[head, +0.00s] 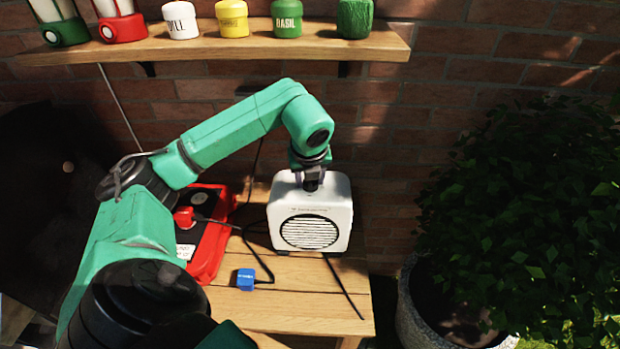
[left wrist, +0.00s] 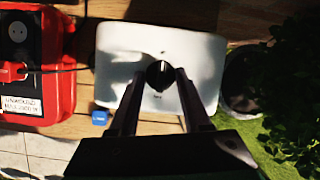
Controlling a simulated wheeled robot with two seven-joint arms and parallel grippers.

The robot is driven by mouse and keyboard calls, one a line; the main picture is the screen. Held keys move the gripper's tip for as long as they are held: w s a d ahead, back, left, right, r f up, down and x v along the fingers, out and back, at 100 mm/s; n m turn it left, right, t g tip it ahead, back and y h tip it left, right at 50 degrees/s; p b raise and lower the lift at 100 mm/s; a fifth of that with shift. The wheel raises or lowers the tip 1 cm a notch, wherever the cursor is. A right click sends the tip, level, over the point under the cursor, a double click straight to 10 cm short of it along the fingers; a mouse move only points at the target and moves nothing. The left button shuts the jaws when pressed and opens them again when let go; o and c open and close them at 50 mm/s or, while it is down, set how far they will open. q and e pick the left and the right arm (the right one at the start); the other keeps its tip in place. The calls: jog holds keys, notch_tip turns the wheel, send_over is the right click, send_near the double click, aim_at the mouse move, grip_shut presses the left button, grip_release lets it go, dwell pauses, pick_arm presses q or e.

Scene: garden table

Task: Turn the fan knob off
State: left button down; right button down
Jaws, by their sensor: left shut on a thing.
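A white box-shaped fan (head: 341,224) with a round dark grille stands on the wooden table. My left gripper (head: 312,182) reaches down onto the top of the fan from above. In the left wrist view the fan's top (left wrist: 200,62) shows, with a black round knob (left wrist: 159,75) that has a pale pointer line. My left gripper's fingers (left wrist: 158,80) close in on both sides of the knob and are shut on it. In the head view the knob is mostly hidden by the gripper. My right gripper is not in view.
A red power unit (head: 209,262) with a red plug stands left of the fan on the table (head: 290,320). A shelf (head: 240,47) with pots and jars hangs above. A potted bush (head: 520,200) stands at right.

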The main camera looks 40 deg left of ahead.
pick_arm(q)
jog(key=c, duration=0.6)
grip_release()
jog(key=shift+r, duration=0.1)
jog(key=p+v, duration=0.3)
jog(key=v, duration=1.1)
jog(key=shift+s+d+r, duration=0.1)
jog(key=shift+d+r, duration=0.05)
jog(key=shift+r, duration=0.05)
